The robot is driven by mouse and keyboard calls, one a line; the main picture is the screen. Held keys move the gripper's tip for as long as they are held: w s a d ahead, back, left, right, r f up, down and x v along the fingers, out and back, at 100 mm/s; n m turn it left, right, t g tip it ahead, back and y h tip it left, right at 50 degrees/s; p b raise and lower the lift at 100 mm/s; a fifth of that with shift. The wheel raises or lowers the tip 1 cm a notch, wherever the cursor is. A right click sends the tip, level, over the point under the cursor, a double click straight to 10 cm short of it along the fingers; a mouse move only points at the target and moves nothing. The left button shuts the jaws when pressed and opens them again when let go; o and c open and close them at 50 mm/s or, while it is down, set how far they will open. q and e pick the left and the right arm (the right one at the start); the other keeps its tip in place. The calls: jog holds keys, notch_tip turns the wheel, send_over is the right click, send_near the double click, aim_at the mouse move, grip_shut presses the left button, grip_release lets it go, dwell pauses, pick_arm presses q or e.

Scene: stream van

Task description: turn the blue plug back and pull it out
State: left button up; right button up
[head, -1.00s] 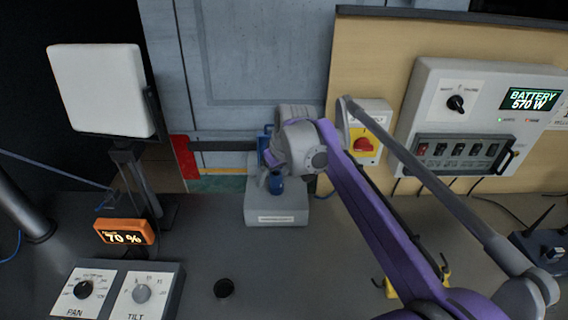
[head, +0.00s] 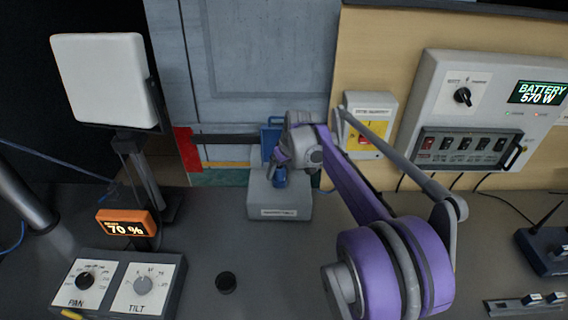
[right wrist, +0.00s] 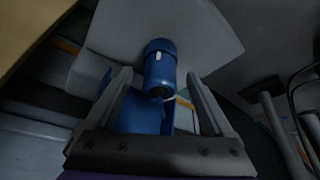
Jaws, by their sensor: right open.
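The blue plug (head: 280,178) stands at the front of a grey box (head: 278,213) with a small label, in the middle of the head view. In the right wrist view the same plug (right wrist: 160,65) is a blue cylinder with a small white mark, and a dark end points towards the camera. My right gripper (right wrist: 162,88) is open, with one finger on each side of the plug and visible gaps between. Nothing is gripped. In the head view the gripper hides part of the blue piece (head: 271,137) behind the plug. My left gripper is not in view.
An orange 70 % display (head: 126,222) and a pan/tilt panel (head: 119,283) are on the left of the desk. A white flat panel (head: 104,82) stands behind them. A yellow and red switch box (head: 369,112) and the battery unit (head: 478,110) are on the right.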

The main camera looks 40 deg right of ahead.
jog(key=shift+w+f, duration=0.15)
jog(key=shift+f, duration=0.15)
grip_shut()
dwell(0.7)
